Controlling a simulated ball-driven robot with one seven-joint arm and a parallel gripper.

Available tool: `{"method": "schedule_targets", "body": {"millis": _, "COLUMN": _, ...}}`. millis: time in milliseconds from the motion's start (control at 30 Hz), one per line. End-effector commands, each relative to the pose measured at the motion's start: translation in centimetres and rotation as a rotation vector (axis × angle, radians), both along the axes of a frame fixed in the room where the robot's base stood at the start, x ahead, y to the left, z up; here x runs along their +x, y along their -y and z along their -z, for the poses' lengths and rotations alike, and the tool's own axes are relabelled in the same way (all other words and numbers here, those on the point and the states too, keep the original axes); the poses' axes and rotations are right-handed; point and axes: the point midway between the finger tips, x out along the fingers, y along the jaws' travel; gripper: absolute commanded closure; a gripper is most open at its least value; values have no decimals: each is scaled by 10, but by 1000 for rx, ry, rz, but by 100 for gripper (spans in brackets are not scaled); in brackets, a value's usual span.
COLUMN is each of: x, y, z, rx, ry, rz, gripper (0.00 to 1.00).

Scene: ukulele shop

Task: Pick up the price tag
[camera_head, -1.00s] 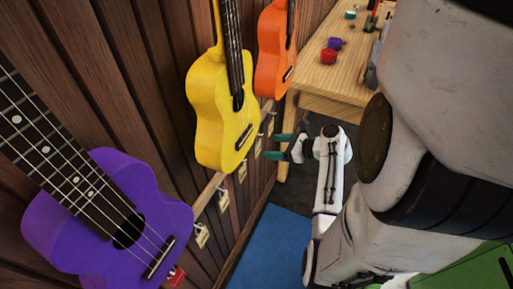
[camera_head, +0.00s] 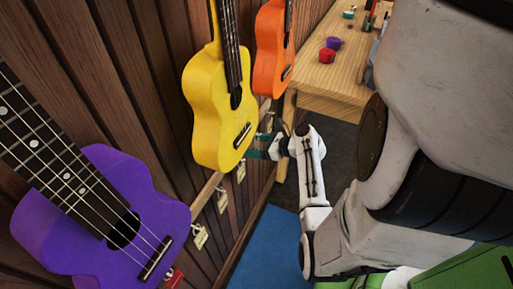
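Several small pale price tags hang in a row from a wooden rail on the wall below the ukuleles. The nearest tag (camera_head: 201,236) is at the lower left. Another tag (camera_head: 222,201) and a further tag (camera_head: 240,172) hang farther along. My gripper (camera_head: 261,147) is at the rail beside the yellow ukulele's lower right edge, with its dark teal fingers pointing at the wall. The fingers look apart, one above the other. They cover the place where a farther tag hangs, and I cannot tell whether they touch it.
A yellow ukulele (camera_head: 207,110), an orange ukulele (camera_head: 271,50) and a purple ukulele (camera_head: 95,235) hang on the wood wall. A wooden table (camera_head: 318,80) with small cups stands at the back. A blue mat (camera_head: 262,245) lies on the floor.

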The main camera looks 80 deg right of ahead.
Motion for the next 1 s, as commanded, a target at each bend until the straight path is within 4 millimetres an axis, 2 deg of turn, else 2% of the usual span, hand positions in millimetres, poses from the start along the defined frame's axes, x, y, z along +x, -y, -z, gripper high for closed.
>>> {"method": "schedule_targets", "body": {"millis": 67, "x": 0, "y": 0, "z": 0, "rx": 0, "ry": 0, "rz": 0, "gripper": 31}}
{"method": "schedule_targets", "body": {"millis": 533, "x": 0, "y": 0, "z": 0, "rx": 0, "ry": 0, "rz": 0, "gripper": 76}}
{"method": "schedule_targets", "body": {"millis": 833, "x": 0, "y": 0, "z": -2, "rx": -1, "ry": 1, "rz": 0, "gripper": 76}}
{"method": "schedule_targets", "body": {"millis": 1000, "x": 1, "y": 0, "z": -16, "rx": -3, "ry": 1, "rz": -2, "gripper": 76}}
